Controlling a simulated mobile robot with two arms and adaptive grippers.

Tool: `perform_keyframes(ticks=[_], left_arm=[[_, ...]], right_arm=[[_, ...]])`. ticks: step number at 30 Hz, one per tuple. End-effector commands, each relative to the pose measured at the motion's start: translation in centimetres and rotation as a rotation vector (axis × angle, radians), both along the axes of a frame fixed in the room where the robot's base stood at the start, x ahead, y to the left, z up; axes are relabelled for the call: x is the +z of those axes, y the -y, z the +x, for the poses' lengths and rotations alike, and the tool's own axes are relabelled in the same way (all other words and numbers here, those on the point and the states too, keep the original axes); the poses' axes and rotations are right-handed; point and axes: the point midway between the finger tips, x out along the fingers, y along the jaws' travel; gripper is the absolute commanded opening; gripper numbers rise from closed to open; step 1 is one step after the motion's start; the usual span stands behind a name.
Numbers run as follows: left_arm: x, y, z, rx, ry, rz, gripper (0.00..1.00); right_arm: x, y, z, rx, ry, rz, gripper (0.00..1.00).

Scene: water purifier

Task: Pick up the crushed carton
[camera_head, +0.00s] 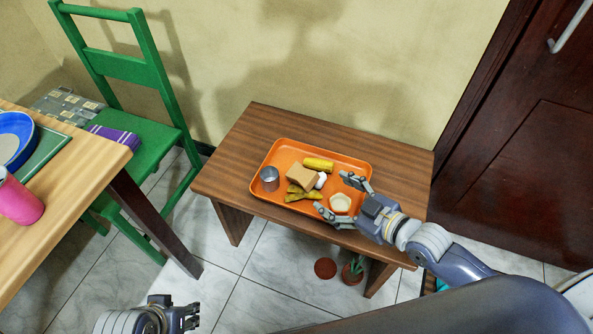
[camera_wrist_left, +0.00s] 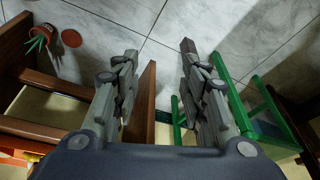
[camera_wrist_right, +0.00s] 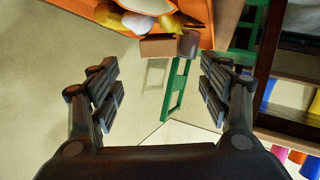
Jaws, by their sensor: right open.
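The crushed carton appears to be the tan, box-like piece (camera_head: 302,177) in the middle of the orange tray (camera_head: 280,147). It lies among other items, and a tan-brown piece that looks like it shows at the top of the right wrist view (camera_wrist_right: 158,47). My right gripper (camera_head: 331,191) is open and empty over the tray's right part, to the right of the carton and apart from it. My left gripper (camera_head: 190,318) is low at the bottom left, away from the tray; its fingers are spread and empty in the left wrist view (camera_wrist_left: 158,62).
The tray also holds a grey can (camera_head: 269,178), a yellow roll (camera_head: 318,164), a yellow peel-like piece (camera_head: 303,196), a white piece (camera_head: 321,180) and a cream bowl (camera_head: 341,203). The low wooden table (camera_head: 225,165) stands against the wall. A green chair (camera_head: 155,147) is at left.

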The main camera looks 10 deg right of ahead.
Motion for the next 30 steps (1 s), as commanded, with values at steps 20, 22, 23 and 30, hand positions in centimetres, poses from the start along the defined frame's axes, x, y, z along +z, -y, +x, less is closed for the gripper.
perform_keyframes(ticks=[20, 22, 23, 30], left_arm=[[0.2, -0.2, -0.6, 0.001, 0.011, 0.001, 0.40], [0.1, -0.2, -0.6, 0.001, 0.011, 0.001, 0.40], [0.1, -0.2, -0.6, 0.001, 0.011, 0.001, 0.40], [0.2, -0.2, -0.6, 0.001, 0.011, 0.001, 0.40]], right_arm=[[-2.5, -3.8, 6.8, -0.001, 0.001, 0.001, 0.71], [-2.7, -4.1, 7.2, 0.000, 0.000, 0.001, 0.71], [-2.7, -4.1, 7.3, 0.000, 0.000, 0.001, 0.71], [-2.7, -4.2, 7.4, 0.001, -0.001, 0.000, 0.71]])
